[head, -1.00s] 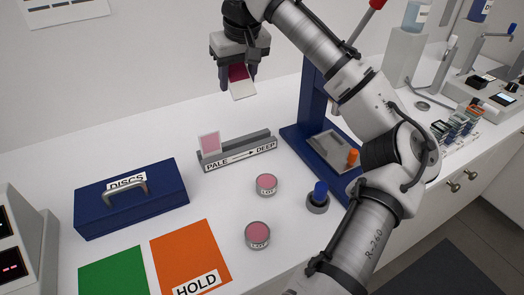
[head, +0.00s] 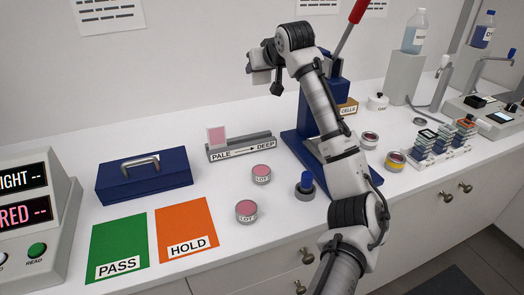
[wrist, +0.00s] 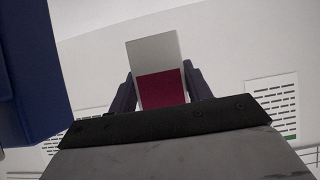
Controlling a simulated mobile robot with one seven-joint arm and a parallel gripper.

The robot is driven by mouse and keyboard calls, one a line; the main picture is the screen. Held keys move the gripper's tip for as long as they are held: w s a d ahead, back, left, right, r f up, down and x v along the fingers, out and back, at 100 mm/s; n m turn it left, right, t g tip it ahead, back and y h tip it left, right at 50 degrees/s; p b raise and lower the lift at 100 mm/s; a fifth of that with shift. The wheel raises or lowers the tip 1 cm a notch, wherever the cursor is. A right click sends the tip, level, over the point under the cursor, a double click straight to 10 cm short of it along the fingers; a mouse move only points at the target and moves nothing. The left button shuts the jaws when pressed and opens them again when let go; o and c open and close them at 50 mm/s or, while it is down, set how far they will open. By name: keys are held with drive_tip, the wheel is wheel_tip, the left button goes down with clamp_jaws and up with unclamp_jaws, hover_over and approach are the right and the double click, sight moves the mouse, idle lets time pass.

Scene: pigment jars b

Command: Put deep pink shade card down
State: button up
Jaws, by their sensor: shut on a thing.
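The deep pink shade card (wrist: 160,85) is in the wrist view, deep pink on its lower part and pale grey above. My gripper (wrist: 160,93) is shut on it, with a dark finger at each side. In the head view my gripper (head: 262,62) is raised behind the rack, near the blue press; its fingertips and the card cannot be made out there. The grey rack (head: 243,150), marked PALE to DEEP, stands on the bench below and left of the gripper.
The blue press (head: 328,95) with a red-tipped lever stands close to my arm. Two pink jars (head: 261,174) (head: 246,211) sit before the rack. A blue DISCS box (head: 145,181), green PASS mat (head: 118,247) and orange HOLD mat (head: 187,230) are left. Sample stacks (head: 445,140) stand right.

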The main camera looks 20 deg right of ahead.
drive_tip(key=shift+d+f, duration=0.25)
drive_tip(key=shift+f, duration=0.05)
wheel_tip(320, 180, down, 20)
drive_tip(key=p, duration=0.4)
drive_tip(key=shift+r, duration=0.25)
drive_tip(key=shift+f, duration=0.1)
drive_tip(key=shift+f, duration=0.1)
